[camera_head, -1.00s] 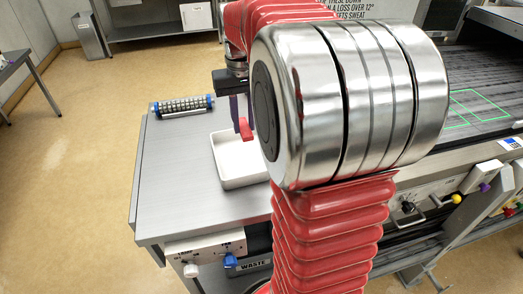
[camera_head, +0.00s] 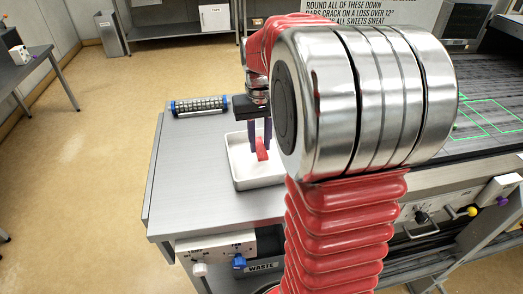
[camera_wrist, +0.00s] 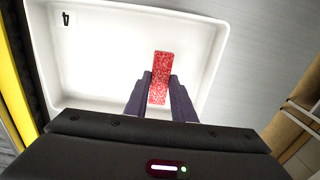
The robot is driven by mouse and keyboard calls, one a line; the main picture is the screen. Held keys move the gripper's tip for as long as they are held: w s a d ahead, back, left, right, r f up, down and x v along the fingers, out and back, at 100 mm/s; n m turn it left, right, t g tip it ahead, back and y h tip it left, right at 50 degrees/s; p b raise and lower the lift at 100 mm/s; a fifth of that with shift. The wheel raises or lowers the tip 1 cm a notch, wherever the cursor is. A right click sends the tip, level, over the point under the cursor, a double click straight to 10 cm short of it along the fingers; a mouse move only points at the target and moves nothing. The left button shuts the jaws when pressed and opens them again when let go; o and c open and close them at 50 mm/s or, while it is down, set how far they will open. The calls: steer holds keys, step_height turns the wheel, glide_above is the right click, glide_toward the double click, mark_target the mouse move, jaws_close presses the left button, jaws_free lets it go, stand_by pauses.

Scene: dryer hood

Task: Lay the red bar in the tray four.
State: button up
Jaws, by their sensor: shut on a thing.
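The red bar (camera_wrist: 160,75) is a speckled red block between the dark fingers of my gripper (camera_wrist: 160,93) in the wrist view. My gripper is shut on it. The bar is over the inside of the white tray (camera_wrist: 85,85), which carries the number 4 in its upper left corner. In the head view the red bar (camera_head: 262,149) is low in the white tray (camera_head: 240,171), below my gripper (camera_head: 261,147). I cannot tell whether the bar touches the tray floor. My arm hides the tray's right part in the head view.
The tray stands on a grey metal bench (camera_head: 185,185). A roller with blue ends (camera_head: 200,105) lies at the bench's back left. A dark belt with green outlines (camera_head: 485,118) is at the right. The bench's left part is clear.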

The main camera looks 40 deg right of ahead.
mark_target(260, 147)
steer(key=shift+f, duration=0.1)
steer(key=shift+f, duration=1.8)
steer(key=o, duration=1)
steer(key=shift+r, duration=0.1)
step_height(260, 147, up, 12)
steer(key=shift+f, duration=0.1)
